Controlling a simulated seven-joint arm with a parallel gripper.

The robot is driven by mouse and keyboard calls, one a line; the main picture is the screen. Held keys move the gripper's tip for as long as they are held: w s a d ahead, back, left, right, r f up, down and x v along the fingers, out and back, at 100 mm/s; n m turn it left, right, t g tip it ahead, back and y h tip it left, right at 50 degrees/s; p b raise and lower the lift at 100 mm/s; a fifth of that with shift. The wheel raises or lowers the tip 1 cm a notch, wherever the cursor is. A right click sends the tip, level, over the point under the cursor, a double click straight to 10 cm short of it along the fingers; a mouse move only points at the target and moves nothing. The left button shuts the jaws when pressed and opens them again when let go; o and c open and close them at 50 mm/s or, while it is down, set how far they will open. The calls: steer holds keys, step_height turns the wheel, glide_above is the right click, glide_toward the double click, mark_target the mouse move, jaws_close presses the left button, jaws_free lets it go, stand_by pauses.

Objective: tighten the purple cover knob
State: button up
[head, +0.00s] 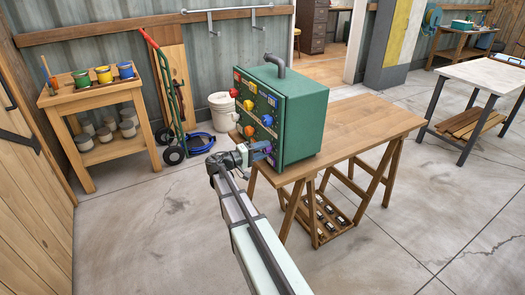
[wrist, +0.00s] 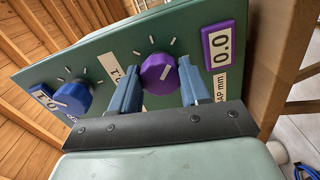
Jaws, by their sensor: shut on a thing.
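A purple label reading 0.0 (wrist: 220,42) is to the right of the knob. In the head view my gripper (head: 261,150) reaches the lower front of the green cabinet (head: 303,120), and the purple knob is mostly hidden there by the fingers.
A blue knob (wrist: 72,99) with its own label is left of the purple one. Other coloured knobs, including an orange one (head: 249,131), share the cabinet front. The cabinet stands on a wooden trestle table (head: 365,125). A hand truck (head: 168,95) and a white bucket (head: 222,110) stand behind.

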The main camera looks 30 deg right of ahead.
steer(key=shift+m, duration=0.3)
stand_by(0.4)
steer(key=o, duration=1.1)
steer(key=shift+c, duration=0.2)
steer(key=shift+a, duration=0.1)
steer(key=a, duration=1.3)
steer(key=shift+a, duration=0.3)
steer(key=shift+w, duration=0.1)
